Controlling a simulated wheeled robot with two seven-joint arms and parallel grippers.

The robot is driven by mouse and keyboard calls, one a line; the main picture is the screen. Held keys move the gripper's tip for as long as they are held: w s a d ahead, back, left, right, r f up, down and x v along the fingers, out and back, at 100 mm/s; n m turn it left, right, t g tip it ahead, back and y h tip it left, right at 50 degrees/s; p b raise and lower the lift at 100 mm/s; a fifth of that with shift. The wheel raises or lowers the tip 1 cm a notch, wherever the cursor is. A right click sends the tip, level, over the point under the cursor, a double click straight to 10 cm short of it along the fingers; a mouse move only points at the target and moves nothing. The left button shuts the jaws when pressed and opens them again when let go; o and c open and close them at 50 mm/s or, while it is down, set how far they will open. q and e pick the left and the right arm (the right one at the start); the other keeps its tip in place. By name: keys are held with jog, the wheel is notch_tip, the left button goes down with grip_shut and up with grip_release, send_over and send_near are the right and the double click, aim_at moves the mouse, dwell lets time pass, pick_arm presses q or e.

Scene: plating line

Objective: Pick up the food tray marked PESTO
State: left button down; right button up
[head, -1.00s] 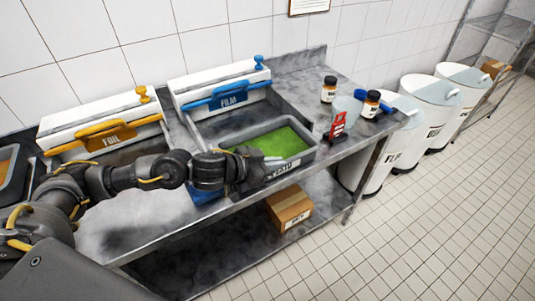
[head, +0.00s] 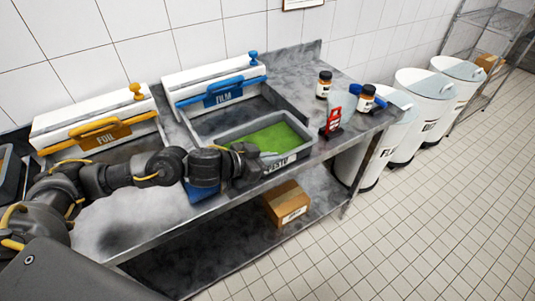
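The food tray marked PESTO (head: 300,152) is a grey tub with green contents. It sits on the steel counter in front of the film dispenser, its label on the near side. My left gripper (head: 262,163) is at the tray's near left corner, touching or very close to the near wall. The gripper's own body hides its fingertips, so I cannot tell whether it is open or shut on the rim. My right gripper is not in view.
The film dispenser (head: 221,92) and foil dispenser (head: 97,133) stand behind. Jars (head: 324,86), a red holder (head: 333,121) and a clear container are right of the tray. A cardboard box (head: 287,203) is on the lower shelf. White bins (head: 424,105) stand right.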

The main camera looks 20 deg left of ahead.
pick_arm(q)
jog(key=shift+r, duration=0.55)
notch_tip(320, 180, up, 2)
jog(key=shift+w+r+p, duration=0.1)
jog(key=shift+r+p, duration=0.15)
jog(key=shift+p, duration=0.2)
jog(key=s+d+r+p, duration=0.6)
jog(key=s+r+p, duration=0.3)
jog(key=s+p, duration=0.2)
jog(key=shift+s+d+r, duration=0.25)
jog(key=shift+s+d, duration=0.05)
jog(key=shift+s, duration=0.45)
